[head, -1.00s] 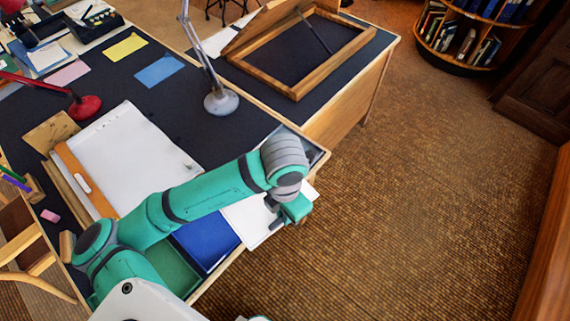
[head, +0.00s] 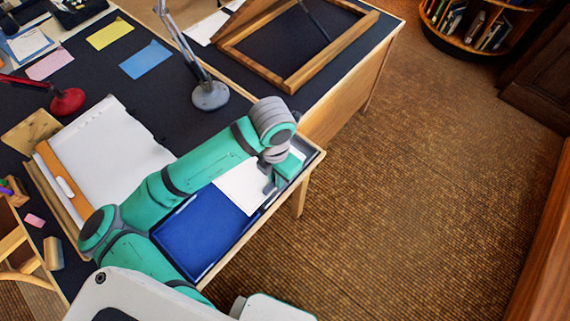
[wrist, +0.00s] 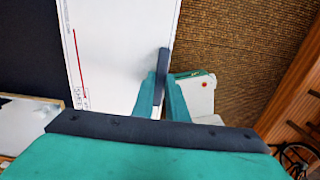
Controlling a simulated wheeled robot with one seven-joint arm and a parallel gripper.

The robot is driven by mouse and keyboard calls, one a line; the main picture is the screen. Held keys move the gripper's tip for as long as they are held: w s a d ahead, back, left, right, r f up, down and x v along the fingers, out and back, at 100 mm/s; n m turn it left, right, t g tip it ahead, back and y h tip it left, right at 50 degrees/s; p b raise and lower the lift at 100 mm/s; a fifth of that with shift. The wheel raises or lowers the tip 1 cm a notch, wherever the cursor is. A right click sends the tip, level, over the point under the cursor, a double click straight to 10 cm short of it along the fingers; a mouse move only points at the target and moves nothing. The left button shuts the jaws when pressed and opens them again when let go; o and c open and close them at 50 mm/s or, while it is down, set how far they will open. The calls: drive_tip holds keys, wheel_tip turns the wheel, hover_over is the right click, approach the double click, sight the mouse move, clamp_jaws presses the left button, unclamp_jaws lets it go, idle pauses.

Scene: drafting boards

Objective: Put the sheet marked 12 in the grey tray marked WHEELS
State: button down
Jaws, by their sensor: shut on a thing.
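A white sheet (head: 238,188) is in my gripper (head: 270,186), which is shut on its edge. In the wrist view the sheet (wrist: 118,45) extends up and left from my gripper (wrist: 161,78); it has a red line and small print I cannot read. In the head view the sheet is over the tray area at the desk's near right edge. A grey tray (head: 309,152) shows partly at the desk corner behind my gripper; my arm and the sheet hide most of it, and no label is legible.
A blue tray (head: 205,235) lies left of the sheet. A grey lamp base (head: 209,96), a large paper pad (head: 105,150) and a red lamp base (head: 67,101) stand on the dark desk. A wooden-framed board (head: 290,85) is behind. Carpet is open to the right.

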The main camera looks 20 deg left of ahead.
drive_tip(key=w+f, duration=0.6)
drive_tip(key=w, duration=0.1)
drive_tip(key=shift+f, duration=0.25)
drive_tip(key=shift+w+f, duration=0.5)
drive_tip(key=shift+f, duration=0.1)
drive_tip(key=shift+w+f, duration=0.1)
drive_tip(key=shift+f, duration=1.4)
drive_tip(key=shift+f, duration=0.1)
drive_tip(key=c, duration=2)
unclamp_jaws()
drive_tip(key=shift+o, duration=1.2)
drive_tip(key=shift+d, duration=0.1)
